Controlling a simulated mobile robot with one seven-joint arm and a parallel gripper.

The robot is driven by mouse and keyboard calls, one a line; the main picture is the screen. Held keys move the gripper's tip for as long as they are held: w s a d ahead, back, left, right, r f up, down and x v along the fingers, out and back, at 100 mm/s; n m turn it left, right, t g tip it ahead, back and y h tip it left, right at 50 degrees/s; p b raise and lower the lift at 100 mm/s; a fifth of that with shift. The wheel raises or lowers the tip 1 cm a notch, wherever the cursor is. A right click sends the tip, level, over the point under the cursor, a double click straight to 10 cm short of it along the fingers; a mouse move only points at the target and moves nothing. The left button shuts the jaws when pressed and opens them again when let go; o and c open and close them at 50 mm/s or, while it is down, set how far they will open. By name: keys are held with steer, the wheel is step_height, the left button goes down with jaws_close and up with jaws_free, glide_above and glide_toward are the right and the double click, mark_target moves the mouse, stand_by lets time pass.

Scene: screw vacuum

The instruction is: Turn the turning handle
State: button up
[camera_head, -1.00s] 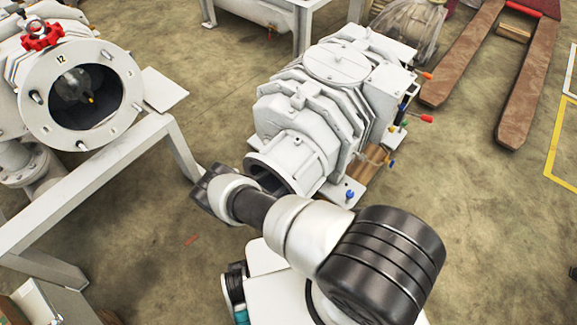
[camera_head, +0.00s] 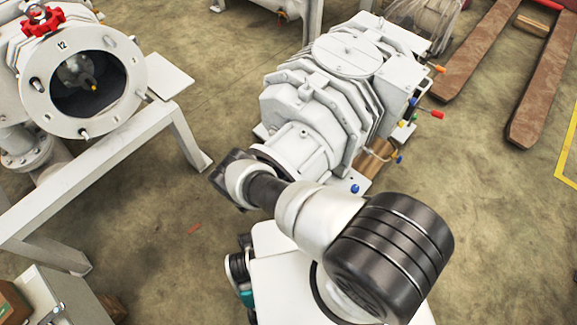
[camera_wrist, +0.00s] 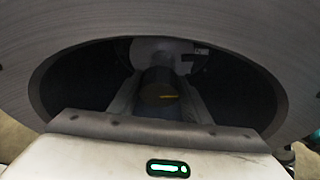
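In the wrist view a dark round knob or shaft end with a yellow mark (camera_wrist: 160,90), likely the turning handle, sits inside a wide round opening with a grey rim (camera_wrist: 160,22). My gripper (camera_wrist: 160,103) reaches into the opening. Its two dark fingers stand apart, one on each side of the knob; contact is not clear in the dark. In the head view my wrist (camera_head: 240,180) is at the front flange of the white pump-like machine (camera_head: 318,105). It hides the opening, the knob and my fingers.
A white chamber (camera_head: 125,75) with a red handwheel (camera_head: 43,20) stands at left on a metal frame (camera_head: 120,150). Red-tipped levers (camera_head: 436,114) stick out at the machine's right. A rusty fork pair (camera_head: 475,55) lies at upper right.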

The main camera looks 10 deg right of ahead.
steer(key=m, duration=0.1)
steer(key=m+t+y, duration=0.1)
steer(key=shift+s+d+m, duration=0.15)
steer(key=shift+d+m, duration=0.1)
steer(key=shift+m, duration=0.15)
steer(key=shift+a+t, duration=0.15)
steer(key=shift+t, duration=0.25)
steer(key=o, duration=1.1)
